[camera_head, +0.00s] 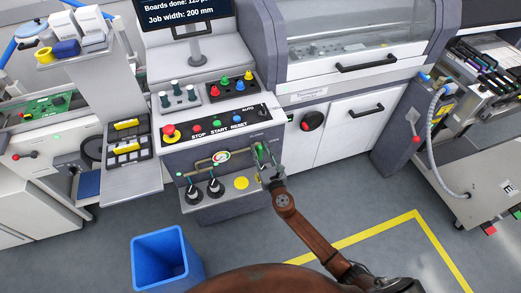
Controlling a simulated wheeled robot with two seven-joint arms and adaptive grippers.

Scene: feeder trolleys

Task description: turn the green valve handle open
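The green valve handle (259,153) is at the right end of the brass pipe on the front of the control console, just below the panel's edge. It looks roughly upright, but it is small and partly covered. My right gripper (266,166) is at the handle, its arm reaching up from the lower right. The fingers overlap the handle in the picture, and I cannot tell whether they touch it or have closed on it. My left gripper is not in view.
A round gauge (221,157) sits on the pipe left of the handle. Black knobs (215,187) are below it. A blue bin (165,258) stands on the floor. The floor right of my arm is clear.

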